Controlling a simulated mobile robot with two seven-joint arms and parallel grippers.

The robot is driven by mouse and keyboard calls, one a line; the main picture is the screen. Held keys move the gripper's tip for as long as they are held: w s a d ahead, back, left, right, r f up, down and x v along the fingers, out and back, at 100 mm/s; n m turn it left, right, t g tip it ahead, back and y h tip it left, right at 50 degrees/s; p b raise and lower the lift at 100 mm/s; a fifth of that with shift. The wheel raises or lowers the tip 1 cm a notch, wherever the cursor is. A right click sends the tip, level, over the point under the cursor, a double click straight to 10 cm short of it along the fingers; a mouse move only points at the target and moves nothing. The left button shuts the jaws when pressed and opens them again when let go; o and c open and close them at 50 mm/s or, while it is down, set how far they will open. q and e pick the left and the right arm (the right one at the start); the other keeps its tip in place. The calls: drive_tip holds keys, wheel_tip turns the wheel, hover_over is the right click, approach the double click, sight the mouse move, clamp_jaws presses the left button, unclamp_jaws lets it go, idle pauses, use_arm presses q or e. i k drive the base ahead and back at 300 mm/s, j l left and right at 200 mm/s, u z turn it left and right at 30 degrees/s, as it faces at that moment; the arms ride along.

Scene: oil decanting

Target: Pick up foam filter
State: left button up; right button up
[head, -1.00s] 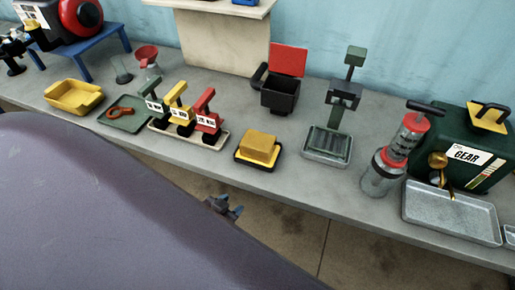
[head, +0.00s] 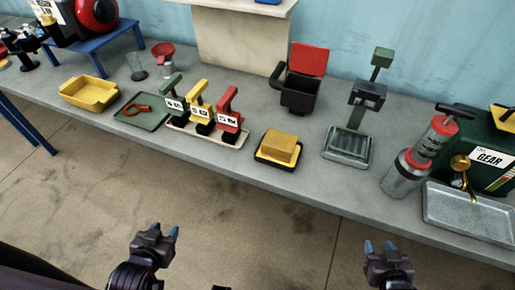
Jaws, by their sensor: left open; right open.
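The foam filter (head: 280,146) is a tan-yellow block in a shallow black and yellow tray (head: 268,161) near the front edge of the grey bench. My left gripper (head: 155,232) is open and empty, low in front of the bench, to the left of and nearer than the foam filter. My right gripper (head: 382,246) is open and empty, also in front of the bench, to the right of and nearer than the foam filter. Neither gripper touches anything.
Left of the foam stand a tray with green, yellow and red handled tools (head: 205,125), a green mat (head: 143,112) and a yellow tub (head: 88,92). Behind is a black bin with a red lid (head: 302,92). Right are a green-grey stand (head: 350,140) and a clear cylinder (head: 405,172).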

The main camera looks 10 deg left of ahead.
sight(281, 146)
drive_tip(key=i+j+z, duration=0.1)
drive_tip(key=j+z, duration=0.25)
drive_tip(key=j, duration=1.1)
drive_tip(key=j+z, duration=0.3)
drive_tip(key=j, duration=1.15)
